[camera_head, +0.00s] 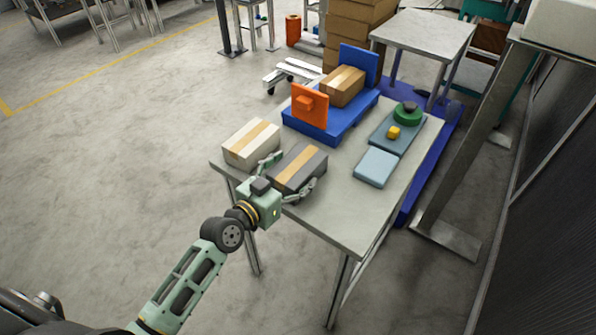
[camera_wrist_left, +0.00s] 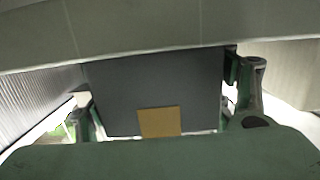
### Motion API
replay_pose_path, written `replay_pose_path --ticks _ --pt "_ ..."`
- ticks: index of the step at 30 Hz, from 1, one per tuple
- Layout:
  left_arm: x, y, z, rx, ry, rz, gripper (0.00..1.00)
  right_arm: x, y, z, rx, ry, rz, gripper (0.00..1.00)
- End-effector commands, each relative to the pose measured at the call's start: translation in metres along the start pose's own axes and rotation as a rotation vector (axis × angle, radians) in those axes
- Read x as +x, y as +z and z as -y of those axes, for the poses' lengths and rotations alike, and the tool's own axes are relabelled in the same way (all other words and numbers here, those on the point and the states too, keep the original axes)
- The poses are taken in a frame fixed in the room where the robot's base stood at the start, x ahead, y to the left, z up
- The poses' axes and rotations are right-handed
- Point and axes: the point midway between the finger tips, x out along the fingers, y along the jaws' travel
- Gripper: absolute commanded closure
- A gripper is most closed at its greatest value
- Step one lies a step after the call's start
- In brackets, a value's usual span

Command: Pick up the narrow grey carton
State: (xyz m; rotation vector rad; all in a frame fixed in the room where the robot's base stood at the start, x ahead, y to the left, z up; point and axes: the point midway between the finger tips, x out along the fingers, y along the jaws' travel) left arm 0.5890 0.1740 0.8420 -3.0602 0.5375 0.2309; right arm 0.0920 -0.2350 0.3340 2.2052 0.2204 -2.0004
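The narrow grey carton (camera_head: 306,162) is dark grey with a tan tape strip and lies at the near left edge of the table (camera_head: 345,215). In the left wrist view its dark face (camera_wrist_left: 155,85) and a tan tape end fill the middle. My left gripper (camera_head: 290,175) is at the carton's near end, with one finger along each side. In the wrist view the fingers (camera_wrist_left: 165,105) stand at both sides of the carton, and a small light gap shows beside the right one. The carton seems to rest on the table. My right gripper is not in view.
A white carton (camera_head: 250,142) stands close on the left of the grey one. Behind is a blue tray (camera_head: 330,132) with an orange block (camera_head: 310,106) and a brown carton (camera_head: 343,86). Light blue cases (camera_head: 376,167) lie at the right. The table's near right part is bare.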

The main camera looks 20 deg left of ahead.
Motion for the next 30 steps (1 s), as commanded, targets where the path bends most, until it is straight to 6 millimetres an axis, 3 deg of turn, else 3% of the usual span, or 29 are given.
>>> replay_pose_path --ticks 13,23,30 --pt "0.0 0.0 0.0 0.001 0.0 0.0 0.68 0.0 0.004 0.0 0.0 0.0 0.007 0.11" --pt "-0.001 -0.005 0.0 0.002 -0.001 -0.004 0.69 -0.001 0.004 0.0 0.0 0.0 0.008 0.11" --pt "-0.005 -0.035 0.0 0.002 0.0 -0.008 0.69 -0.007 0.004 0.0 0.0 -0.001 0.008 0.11"
